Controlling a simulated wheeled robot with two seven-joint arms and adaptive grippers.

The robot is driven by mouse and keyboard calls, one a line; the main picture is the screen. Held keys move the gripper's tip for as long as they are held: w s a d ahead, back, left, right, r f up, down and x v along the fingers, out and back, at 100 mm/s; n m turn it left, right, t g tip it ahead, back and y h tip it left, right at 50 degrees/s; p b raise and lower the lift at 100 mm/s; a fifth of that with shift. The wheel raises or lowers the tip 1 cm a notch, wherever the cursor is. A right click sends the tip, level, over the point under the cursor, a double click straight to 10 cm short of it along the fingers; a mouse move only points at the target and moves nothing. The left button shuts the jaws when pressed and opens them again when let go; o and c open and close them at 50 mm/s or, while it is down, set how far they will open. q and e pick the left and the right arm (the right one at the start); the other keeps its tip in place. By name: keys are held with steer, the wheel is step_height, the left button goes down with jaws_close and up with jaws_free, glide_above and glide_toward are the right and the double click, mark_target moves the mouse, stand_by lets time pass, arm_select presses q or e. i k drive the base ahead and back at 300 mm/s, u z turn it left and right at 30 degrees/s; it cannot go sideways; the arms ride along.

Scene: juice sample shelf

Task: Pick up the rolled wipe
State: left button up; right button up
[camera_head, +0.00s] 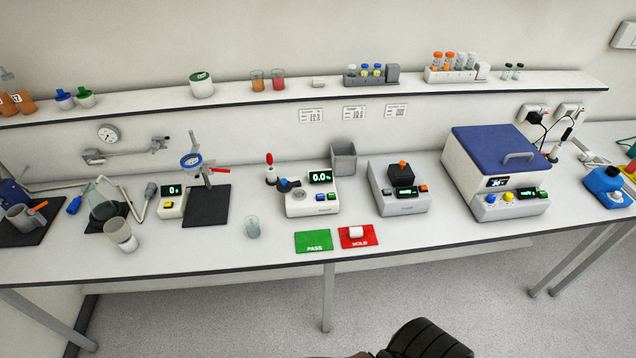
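A small white block or roll (356,232) lies on the red MOLD card (357,242) near the front edge of the bench. A second small white object (319,82) sits on the wall shelf, right of the cups with red and orange liquid. Both are too small to tell for certain which is the rolled wipe. Neither of my grippers can be made out in the head view.
The green PASS card (314,242) lies left of the red card. A clear beaker (252,227) stands further left. A scale (312,198), a grey open bin (343,157) and a device with a black block (399,190) stand behind. The front bench strip (440,238) is clear.

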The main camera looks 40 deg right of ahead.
mark_target(354, 232)
steer(key=z, duration=1.25)
